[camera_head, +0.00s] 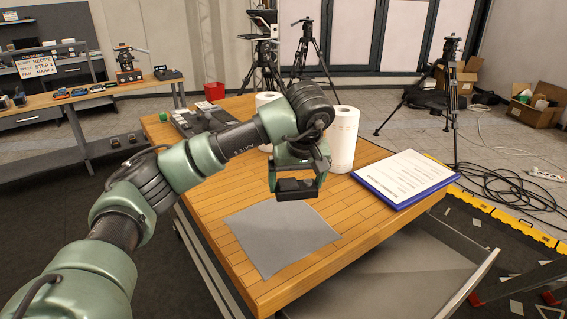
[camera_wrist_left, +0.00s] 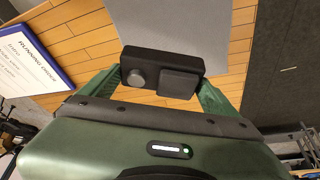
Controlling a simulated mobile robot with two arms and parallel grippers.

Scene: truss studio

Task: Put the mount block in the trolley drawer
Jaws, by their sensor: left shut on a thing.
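My left gripper (camera_head: 297,176) is shut on a small black block, the mount block (camera_head: 298,189), held above the wooden trolley top (camera_head: 210,195). In the left wrist view the mount block (camera_wrist_left: 162,73) sits between the green fingers; it has a round knob and a square raised part. A grey cloth (camera_head: 282,238) lies flat on the top below the gripper. The trolley drawer (camera_head: 405,272) is pulled open at the front right, below the tabletop; its visible floor looks bare, and part is hidden by the tabletop. My right gripper is not in view.
Paper rolls (camera_head: 343,139) stand at the back of the trolley, beside a dark device (camera_head: 200,119). A blue clipboard (camera_head: 404,178) with a printed sheet lies at the right edge. Tripods (camera_head: 450,90) and cables (camera_head: 500,185) are on the floor beyond.

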